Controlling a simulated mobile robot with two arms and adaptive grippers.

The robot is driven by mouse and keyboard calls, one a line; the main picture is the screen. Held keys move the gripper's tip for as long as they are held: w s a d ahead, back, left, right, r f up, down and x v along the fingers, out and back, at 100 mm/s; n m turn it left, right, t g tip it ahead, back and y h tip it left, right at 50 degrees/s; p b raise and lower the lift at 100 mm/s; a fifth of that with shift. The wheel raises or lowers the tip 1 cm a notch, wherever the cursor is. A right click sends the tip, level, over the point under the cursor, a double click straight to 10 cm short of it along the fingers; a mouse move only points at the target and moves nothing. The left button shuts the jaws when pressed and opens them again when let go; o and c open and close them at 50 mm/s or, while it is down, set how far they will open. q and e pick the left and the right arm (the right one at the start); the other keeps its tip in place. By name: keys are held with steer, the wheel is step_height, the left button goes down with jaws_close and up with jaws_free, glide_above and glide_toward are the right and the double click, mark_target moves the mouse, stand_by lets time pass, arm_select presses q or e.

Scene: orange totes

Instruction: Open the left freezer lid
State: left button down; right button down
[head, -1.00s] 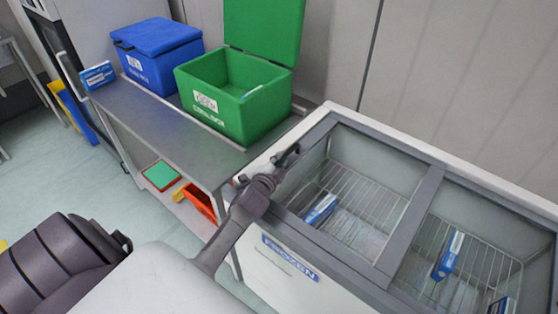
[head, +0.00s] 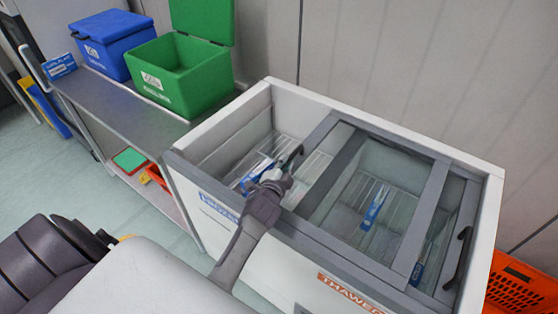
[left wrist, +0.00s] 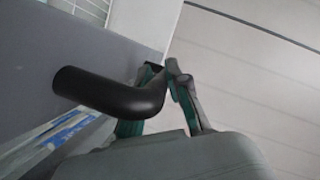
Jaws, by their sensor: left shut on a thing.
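The chest freezer (head: 262,255) has a blue label at its left and an orange one at its right. Its left lid (head: 322,132), a grey-framed glass panel, is slid partway right, overlapping the right lid (head: 413,222). The freezer's left end is uncovered. My left gripper (head: 288,163) is shut on the left lid's black handle at the lid's left edge. The left wrist view shows the black bent handle (left wrist: 115,92) with the gripper's fingers (left wrist: 165,78) at its far end. My right gripper is not in view.
Blue and white packs (head: 257,174) lie in wire baskets inside the freezer. A green box (head: 180,85) and a blue box (head: 112,48) stand on a metal table (head: 120,105) at left. An orange tote (head: 515,285) stands at the right.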

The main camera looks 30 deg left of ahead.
arm_select(q)
steer(key=shift+s+d+f, duration=0.1)
steer(key=shift+d, duration=1.25)
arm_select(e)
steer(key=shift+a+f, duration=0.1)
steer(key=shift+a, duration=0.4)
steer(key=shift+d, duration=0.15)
arm_select(q)
steer(key=c, duration=1.1)
jaws_free()
steer(key=shift+c, duration=0.2)
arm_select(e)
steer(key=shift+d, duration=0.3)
arm_select(q)
steer(key=shift+s, duration=0.1)
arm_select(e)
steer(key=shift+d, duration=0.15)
arm_select(q)
steer(key=v, duration=1.2)
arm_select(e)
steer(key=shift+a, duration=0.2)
